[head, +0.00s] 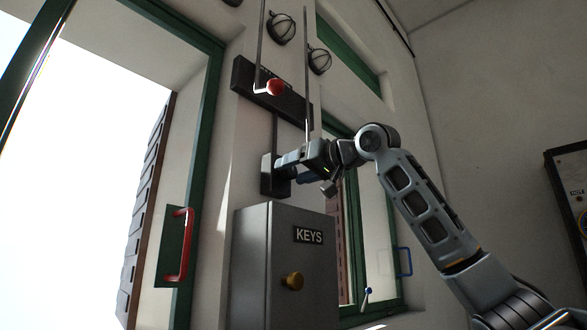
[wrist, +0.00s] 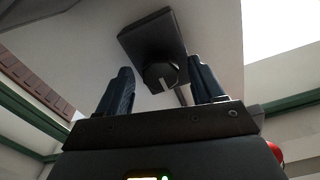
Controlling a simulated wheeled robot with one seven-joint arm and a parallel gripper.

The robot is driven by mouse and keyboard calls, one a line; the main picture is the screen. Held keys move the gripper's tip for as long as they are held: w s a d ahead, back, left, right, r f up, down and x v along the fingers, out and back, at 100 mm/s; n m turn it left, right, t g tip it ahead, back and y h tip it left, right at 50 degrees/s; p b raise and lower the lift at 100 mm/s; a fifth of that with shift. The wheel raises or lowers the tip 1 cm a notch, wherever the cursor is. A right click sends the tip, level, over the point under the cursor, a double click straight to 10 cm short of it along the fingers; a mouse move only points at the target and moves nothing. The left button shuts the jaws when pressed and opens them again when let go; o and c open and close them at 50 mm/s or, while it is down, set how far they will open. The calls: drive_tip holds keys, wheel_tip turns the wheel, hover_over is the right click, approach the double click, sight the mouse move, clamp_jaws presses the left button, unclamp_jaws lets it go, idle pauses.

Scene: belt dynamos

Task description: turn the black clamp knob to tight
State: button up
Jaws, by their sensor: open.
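The black clamp knob (wrist: 160,75) shows in the wrist view on a dark mounting plate (wrist: 150,36). A pale pointer line on its face runs downward and slightly right in that view. My gripper (wrist: 161,72) is open, with one dark finger on each side of the knob and a visible gap to each. I cannot tell whether the fingertips reach past the knob's face. In the head view my gripper (head: 290,168) is at the same plate (head: 267,183) on the wall, and the fingers hide most of the knob. No tight or loose marking is legible.
A grey KEYS cabinet (head: 263,240) with a brass knob (head: 292,281) stands just below my gripper. A red-ended crank (head: 275,87) hangs above on a dark slotted bar (head: 245,76). An open window with a red handle (head: 180,245) is left; another green-framed window is behind my arm.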

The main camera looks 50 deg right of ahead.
drive_tip(key=shift+w, duration=0.35)
drive_tip(key=shift+c, duration=0.5)
drive_tip(key=c, duration=1)
drive_tip(key=shift+o, duration=0.2)
